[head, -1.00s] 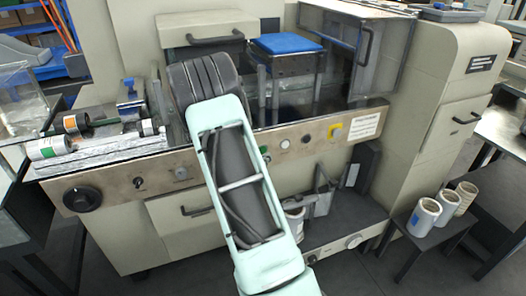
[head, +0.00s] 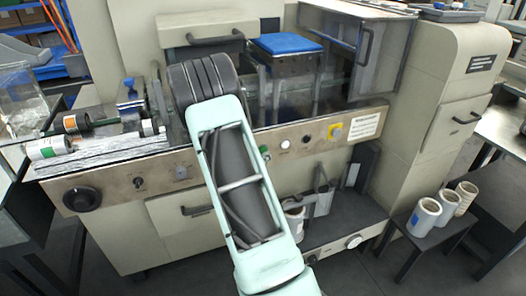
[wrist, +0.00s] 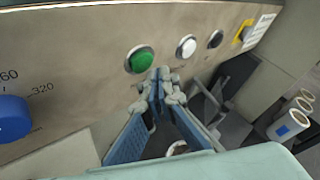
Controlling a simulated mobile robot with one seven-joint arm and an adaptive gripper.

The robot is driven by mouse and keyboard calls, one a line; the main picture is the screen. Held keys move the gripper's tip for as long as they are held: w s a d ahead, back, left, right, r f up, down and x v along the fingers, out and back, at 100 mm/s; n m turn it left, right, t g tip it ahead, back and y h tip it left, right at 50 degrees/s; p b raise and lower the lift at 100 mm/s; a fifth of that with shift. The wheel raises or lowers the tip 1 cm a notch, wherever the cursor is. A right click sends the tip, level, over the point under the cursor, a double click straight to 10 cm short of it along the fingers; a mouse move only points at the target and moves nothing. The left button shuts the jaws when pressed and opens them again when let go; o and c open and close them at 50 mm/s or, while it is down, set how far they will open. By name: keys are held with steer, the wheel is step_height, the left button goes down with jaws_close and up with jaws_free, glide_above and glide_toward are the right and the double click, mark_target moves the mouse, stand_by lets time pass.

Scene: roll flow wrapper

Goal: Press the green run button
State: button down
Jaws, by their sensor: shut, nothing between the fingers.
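The green run button (wrist: 140,60) sits on the beige control panel (wrist: 85,70) in the wrist view. In the head view only a part of the green button (head: 264,150) shows beside my arm. My gripper (wrist: 160,80) is shut and empty, with its fingertips just below and right of the green button in the wrist view. I cannot tell whether the fingertips touch the panel. In the head view my gripper is hidden behind my arm.
A white button (wrist: 186,47), a black button (wrist: 215,39) and a yellow-framed switch (wrist: 242,32) sit right of the green button. A blue knob (wrist: 12,118) is at the left. White rolls (head: 424,217) stand on a low table at the right.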

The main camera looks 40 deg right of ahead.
steer(key=shift+w, duration=0.15)
stand_by(0.4)
steer(key=shift+w+d, duration=0.1)
steer(key=shift+w, duration=0.2)
